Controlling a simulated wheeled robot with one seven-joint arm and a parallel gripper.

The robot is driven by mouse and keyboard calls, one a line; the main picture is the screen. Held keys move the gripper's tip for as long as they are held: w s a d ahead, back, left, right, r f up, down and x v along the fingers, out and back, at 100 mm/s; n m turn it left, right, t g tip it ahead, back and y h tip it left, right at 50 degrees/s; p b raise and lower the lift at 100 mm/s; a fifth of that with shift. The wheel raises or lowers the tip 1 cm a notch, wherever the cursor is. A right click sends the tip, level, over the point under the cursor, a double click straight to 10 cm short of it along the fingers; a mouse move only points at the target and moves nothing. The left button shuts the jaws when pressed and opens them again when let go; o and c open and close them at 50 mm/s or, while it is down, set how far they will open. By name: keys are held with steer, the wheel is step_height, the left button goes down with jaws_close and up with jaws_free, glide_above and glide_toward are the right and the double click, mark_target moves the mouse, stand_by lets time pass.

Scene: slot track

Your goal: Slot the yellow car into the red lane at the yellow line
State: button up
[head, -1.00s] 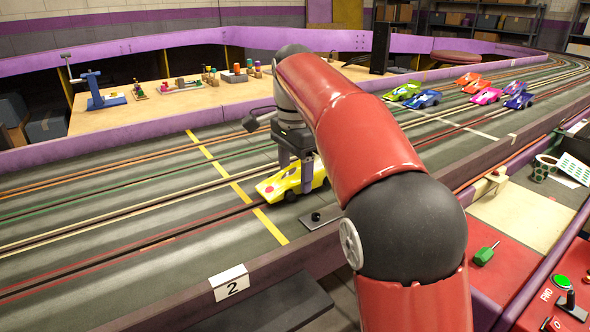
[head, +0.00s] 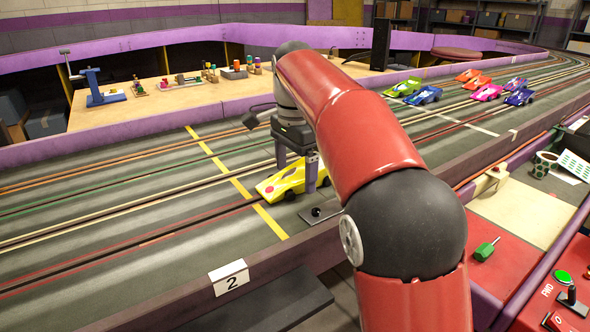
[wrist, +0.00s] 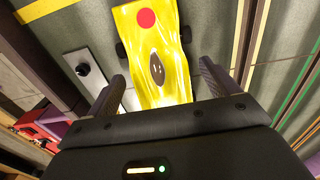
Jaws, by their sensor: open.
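In the wrist view the car (wrist: 150,45) lies beneath and ahead of my gripper (wrist: 163,72). The fingers are open, one on each side of the car's rear, with gaps visible. The red lane (head: 130,250) is a dark slot between red lines. The car's underside is hidden.
A plate with a black knob (head: 318,211) sits close beside the car, near the track wall. A sign reading 2 (head: 229,277) is on the near wall. Several other cars (head: 487,93) stand farther up the track. The lanes left of the yellow line are clear.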

mark_target(295, 168)
step_height(295, 168, up, 7)
steer(key=shift+r+p, duration=0.15)
steer(key=shift+p, duration=1)
